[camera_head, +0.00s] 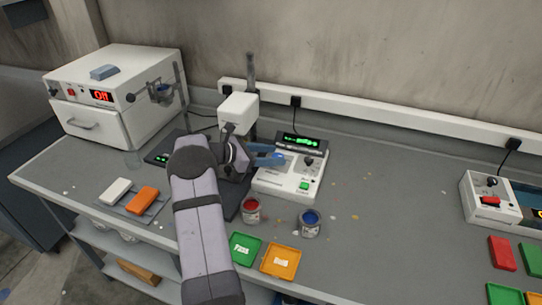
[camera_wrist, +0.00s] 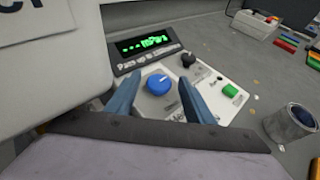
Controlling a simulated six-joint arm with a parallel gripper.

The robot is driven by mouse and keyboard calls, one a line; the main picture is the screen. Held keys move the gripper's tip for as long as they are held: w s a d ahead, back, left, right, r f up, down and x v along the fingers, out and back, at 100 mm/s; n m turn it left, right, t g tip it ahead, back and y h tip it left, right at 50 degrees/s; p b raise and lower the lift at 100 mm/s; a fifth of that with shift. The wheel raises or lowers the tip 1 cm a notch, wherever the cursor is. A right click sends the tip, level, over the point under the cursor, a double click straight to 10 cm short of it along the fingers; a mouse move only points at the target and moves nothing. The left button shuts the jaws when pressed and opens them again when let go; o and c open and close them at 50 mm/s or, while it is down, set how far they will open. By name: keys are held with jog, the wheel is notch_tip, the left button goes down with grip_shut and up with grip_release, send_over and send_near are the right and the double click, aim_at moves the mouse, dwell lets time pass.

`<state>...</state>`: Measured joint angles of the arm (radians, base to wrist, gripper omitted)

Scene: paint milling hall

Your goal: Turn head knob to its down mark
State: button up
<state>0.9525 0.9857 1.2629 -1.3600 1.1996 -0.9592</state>
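A blue round knob (camera_wrist: 158,84) with a pale pointer line sits on the white control panel (camera_wrist: 180,110); the line points up and slightly right in the wrist view. In the head view the blue knob (camera_head: 278,156) shows at my fingertips. My gripper (camera_wrist: 162,82) is open, its blue fingers left and right of the knob with gaps on both sides. I cannot tell how far above the panel the fingertips are. A smaller black knob (camera_wrist: 188,60) and a green button (camera_wrist: 230,90) are on the same panel. The labels and any down mark are not readable.
A green-lit display (camera_wrist: 145,46) stands behind the knobs. A white mixer head (camera_head: 238,112) is close to my wrist. A red paint can (camera_head: 251,210) and a blue paint can (camera_head: 310,224) stand in front of the panel. The bench right of it is mostly clear.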

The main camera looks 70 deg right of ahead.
jog(key=shift+w, duration=0.1)
jog(key=shift+w+a, duration=0.3)
jog(key=shift+a, duration=0.05)
jog(key=shift+r+b+v, duration=0.2)
jog(key=shift+b+v, duration=0.85)
jog(key=shift+v, duration=2.15)
jog(key=shift+s, duration=0.15)
jog(key=s+n+t+h, duration=0.2)
jog(key=shift+a+r+n, duration=0.2)
jog(key=shift+a+n, duration=0.05)
jog(key=shift+n, duration=0.05)
jog(key=shift+s+a+f+n+t+h, duration=0.15)
jog(key=shift+a+f+n+t+h, duration=0.15)
jog(key=shift+a+n+t, duration=0.35)
jog(key=shift+d+f+t, duration=0.1)
jog(key=shift+t, duration=0.15)
